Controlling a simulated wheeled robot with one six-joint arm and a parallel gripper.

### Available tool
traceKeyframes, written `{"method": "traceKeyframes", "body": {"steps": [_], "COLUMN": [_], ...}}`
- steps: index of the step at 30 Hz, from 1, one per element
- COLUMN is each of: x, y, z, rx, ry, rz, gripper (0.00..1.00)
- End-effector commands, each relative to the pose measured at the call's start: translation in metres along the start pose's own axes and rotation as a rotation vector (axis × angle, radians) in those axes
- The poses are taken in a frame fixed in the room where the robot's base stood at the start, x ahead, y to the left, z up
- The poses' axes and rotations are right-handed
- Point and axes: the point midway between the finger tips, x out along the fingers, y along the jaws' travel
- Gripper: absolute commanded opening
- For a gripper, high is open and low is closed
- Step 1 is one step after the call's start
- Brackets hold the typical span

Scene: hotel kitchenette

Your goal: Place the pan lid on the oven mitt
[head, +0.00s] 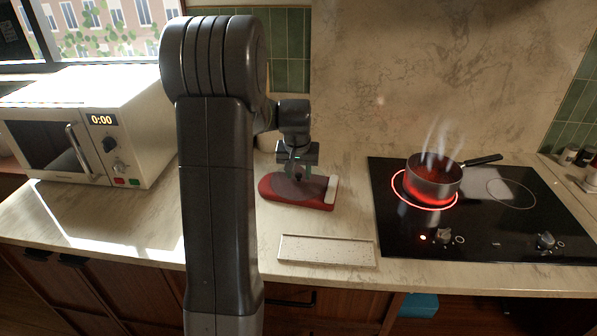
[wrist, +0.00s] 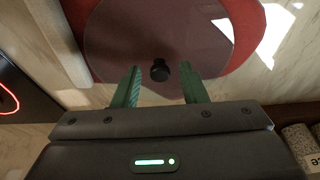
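The red oven mitt (head: 318,196) with a white cuff lies flat on the counter, left of the cooktop. The round translucent pan lid (head: 290,188) rests on top of it. In the wrist view, the lid (wrist: 150,30) overlaps the red mitt (wrist: 247,25), and its dark knob (wrist: 160,70) points toward me. My gripper (head: 297,172) is above the lid, pointing down. In the wrist view, its green fingers (wrist: 160,78) are spread, with the knob between their tips and clear gaps on both sides.
A pale speckled tray (head: 327,250) lies at the counter's front edge. A steaming pot (head: 434,180) sits on a glowing red burner of the black cooktop (head: 480,235) to the right. A microwave (head: 90,125) stands at left. Counter between microwave and mitt is partly hidden by my arm.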

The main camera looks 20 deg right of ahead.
Motion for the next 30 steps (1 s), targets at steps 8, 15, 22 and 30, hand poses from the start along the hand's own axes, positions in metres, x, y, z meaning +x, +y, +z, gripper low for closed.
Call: {"method": "traceKeyframes", "body": {"steps": [8, 15, 22, 30], "x": [-0.015, -0.066, -0.107, -0.123], "y": [0.0, 0.0, 0.0, 0.0], "z": [-0.002, -0.002, -0.002, -0.001], "rx": [0.0, 0.0, 0.0, 0.0], "ry": [0.005, 0.006, 0.004, 0.0], "rz": [0.0, 0.0, 0.0, 0.0], "gripper": [0.39, 0.39, 0.39, 0.39]}}
